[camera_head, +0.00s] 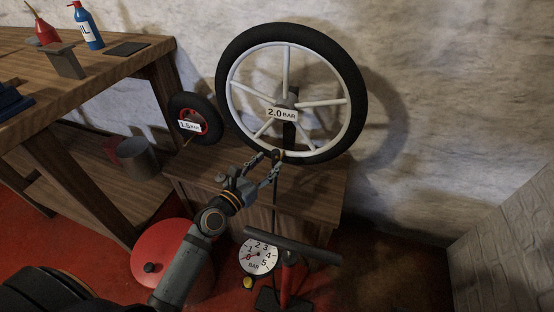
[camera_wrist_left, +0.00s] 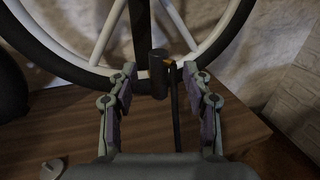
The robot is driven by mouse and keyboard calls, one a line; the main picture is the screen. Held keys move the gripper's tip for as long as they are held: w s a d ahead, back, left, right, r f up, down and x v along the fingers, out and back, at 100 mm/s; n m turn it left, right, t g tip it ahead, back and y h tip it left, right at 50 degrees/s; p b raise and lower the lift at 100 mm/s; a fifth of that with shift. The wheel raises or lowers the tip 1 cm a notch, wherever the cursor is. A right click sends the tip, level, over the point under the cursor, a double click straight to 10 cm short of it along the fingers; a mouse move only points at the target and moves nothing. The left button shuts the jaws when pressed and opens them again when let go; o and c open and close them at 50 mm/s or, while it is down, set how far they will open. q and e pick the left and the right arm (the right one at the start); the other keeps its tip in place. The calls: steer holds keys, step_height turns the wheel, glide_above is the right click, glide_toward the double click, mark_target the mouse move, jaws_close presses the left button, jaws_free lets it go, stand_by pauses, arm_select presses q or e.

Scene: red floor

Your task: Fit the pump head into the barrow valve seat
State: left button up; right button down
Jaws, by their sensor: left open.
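The dark pump head (camera_wrist_left: 158,72) is upright at the lower rim of the large white-spoked wheel (camera_head: 224,85), with an orange bit at its side. Its black hose (camera_wrist_left: 176,118) hangs down. My left gripper (camera_head: 268,164) is open, with its fingers on either side of the pump head and a gap to each side in the left wrist view (camera_wrist_left: 160,84). I cannot tell whether the head is seated on a valve. A small red-hubbed wheel (camera_head: 206,108), marked 1.5 BAR, stands to the left; the large one is marked 2.0 BAR. No valve seat shows clearly.
The wheels stand on a low wooden bench (camera_head: 325,190) against a pale wall. The floor pump's handle (camera_head: 292,245) and a round gauge (camera_head: 258,255) are in front. A red drum (camera_head: 165,255) is beneath my left arm. A workbench (camera_head: 125,65) with bottles fills the left.

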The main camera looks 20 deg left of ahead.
mark_target(273, 158)
arm_select(q)
steer(key=x, duration=0.1)
steer(key=b+x, duration=0.1)
steer(key=x, duration=0.2)
steer(key=shift+w+f+b, duration=0.2)
steer(key=shift+f+b, duration=0.1)
steer(key=shift+f, duration=0.05)
steer(key=shift+w, duration=0.4)
steer(key=shift+r, duration=0.1)
arm_select(e)
steer(key=shift+w+a+f+t, duration=0.1)
steer(key=shift+a+f+t, duration=0.1)
steer(key=shift+f, duration=0.3)
steer(key=shift+w+a+f+t, duration=0.1)
steer(key=shift+a+f+t, duration=0.1)
steer(key=shift+f, duration=0.25)
arm_select(q)
steer(key=shift+c, duration=0.3)
jaws_close()
